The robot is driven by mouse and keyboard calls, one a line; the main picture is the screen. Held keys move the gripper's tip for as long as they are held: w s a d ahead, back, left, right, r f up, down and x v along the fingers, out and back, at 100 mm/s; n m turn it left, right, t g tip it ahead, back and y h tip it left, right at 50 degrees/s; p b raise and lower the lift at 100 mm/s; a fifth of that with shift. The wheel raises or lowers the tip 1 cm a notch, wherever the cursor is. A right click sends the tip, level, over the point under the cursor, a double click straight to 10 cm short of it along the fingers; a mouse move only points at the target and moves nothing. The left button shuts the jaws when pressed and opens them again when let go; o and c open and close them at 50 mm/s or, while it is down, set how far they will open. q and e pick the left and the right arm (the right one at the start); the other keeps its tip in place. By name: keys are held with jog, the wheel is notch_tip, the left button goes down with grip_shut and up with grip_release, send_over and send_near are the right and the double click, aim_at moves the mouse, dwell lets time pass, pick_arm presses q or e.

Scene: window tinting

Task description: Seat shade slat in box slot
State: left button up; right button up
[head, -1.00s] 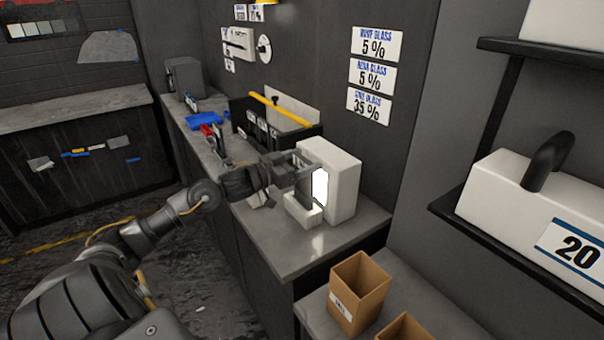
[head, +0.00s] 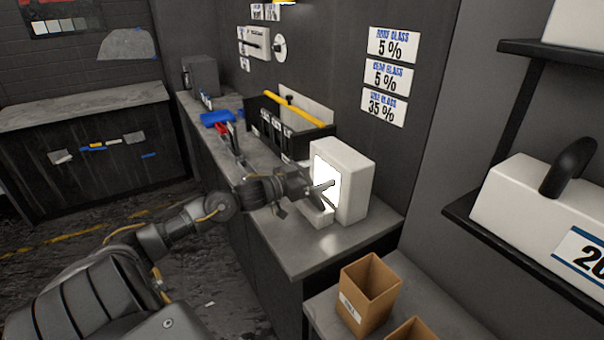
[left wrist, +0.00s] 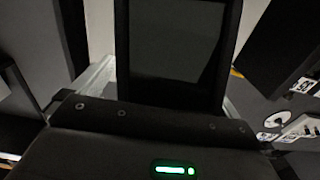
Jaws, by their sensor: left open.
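My left gripper (head: 321,188) is open in front of the lit panel (head: 327,172) of a white tester-like box on the counter. In the left wrist view, a dark framed plate (left wrist: 178,45) stands upright just beyond the gripper body, between the pale fingers; I take it for the shade slat, but cannot tell whether it touches them. In the head view the slat is hard to make out at the gripper. A black box (head: 290,146) with labelled dark slats stands further back on the counter. I cannot make out its slots. My right gripper is not in view.
The white box (head: 355,185) stands near the counter's front end. A red-handled tool (head: 222,129) and a blue item (head: 216,118) lie further back. A brown carton (head: 368,290) sits on a lower surface in front. The counter end (head: 350,242) is clear.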

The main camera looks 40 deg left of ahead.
pick_arm(q)
jog(key=shift+s+a+f, duration=0.2)
jog(key=shift+s+a, duration=0.05)
jog(key=shift+s, duration=0.1)
jog(key=v, duration=1.1)
jog(key=shift+r+b, duration=0.25)
jog(key=shift+b, duration=0.2)
